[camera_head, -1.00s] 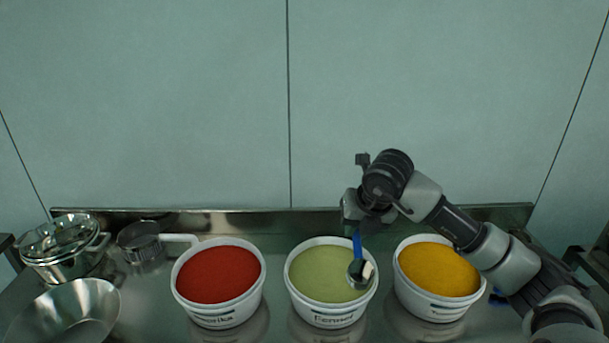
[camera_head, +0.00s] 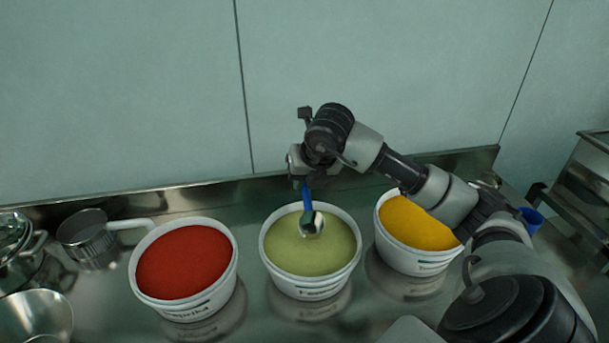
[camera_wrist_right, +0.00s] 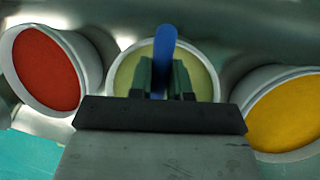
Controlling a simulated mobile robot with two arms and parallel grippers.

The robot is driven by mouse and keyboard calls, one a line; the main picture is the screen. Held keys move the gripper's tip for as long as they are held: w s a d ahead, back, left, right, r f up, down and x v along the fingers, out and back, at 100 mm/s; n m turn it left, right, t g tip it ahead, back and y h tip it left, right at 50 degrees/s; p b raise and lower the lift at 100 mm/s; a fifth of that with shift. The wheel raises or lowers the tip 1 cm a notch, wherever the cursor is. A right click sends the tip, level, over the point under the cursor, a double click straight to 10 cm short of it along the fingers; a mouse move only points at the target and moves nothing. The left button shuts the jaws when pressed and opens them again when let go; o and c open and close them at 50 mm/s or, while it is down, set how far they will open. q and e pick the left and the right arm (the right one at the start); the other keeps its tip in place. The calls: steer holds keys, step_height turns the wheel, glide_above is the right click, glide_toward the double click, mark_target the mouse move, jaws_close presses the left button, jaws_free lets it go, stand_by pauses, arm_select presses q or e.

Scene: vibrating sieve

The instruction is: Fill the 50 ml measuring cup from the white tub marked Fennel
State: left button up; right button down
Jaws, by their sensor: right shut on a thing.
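The white tub marked Fennel (camera_head: 305,287) stands mid-table, filled with pale green powder (camera_head: 285,245). It also shows behind the fingers in the right wrist view (camera_wrist_right: 214,82). The measuring cup is a small shiny metal bowl (camera_head: 312,226) on a blue handle (camera_head: 307,198). My right gripper (camera_head: 308,182) is shut on the blue handle, above the tub's back part; the handle also shows between the fingers in the right wrist view (camera_wrist_right: 163,62). My left gripper is out of view.
A tub of red powder marked Paprika (camera_head: 190,306) stands left of Fennel, a tub of yellow powder (camera_head: 420,265) right of it under my right arm. A metal sieve with a handle (camera_head: 88,240), a steel bowl (camera_head: 38,318) and a pot (camera_head: 15,245) stand at the left. A blue object (camera_head: 531,219) is at the right.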

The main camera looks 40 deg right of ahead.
steer(key=shift+s+f+b, duration=0.1)
steer(key=shift+f+b, duration=0.35)
steer(key=shift+f, duration=0.4)
steer(key=f+b, duration=0.1)
steer(key=f, duration=0.1)
steer(key=s+f+b, duration=0.1)
steer(key=f+b, duration=0.1)
steer(key=f, duration=0.1)
steer(key=a+f+b, duration=0.1)
steer(key=f+b, duration=0.1)
steer(key=shift+s+a+f, duration=0.1)
steer(key=shift+s+f, duration=0.2)
steer(key=shift+s, duration=0.05)
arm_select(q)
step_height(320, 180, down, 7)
arm_select(e)
steer(key=shift+s+a+f, duration=0.15)
steer(key=shift+s+a, duration=0.15)
steer(key=shift+s, duration=0.35)
arm_select(q)
steer(key=shift+b, duration=0.3)
arm_select(e)
steer(key=shift+s+a, duration=0.1)
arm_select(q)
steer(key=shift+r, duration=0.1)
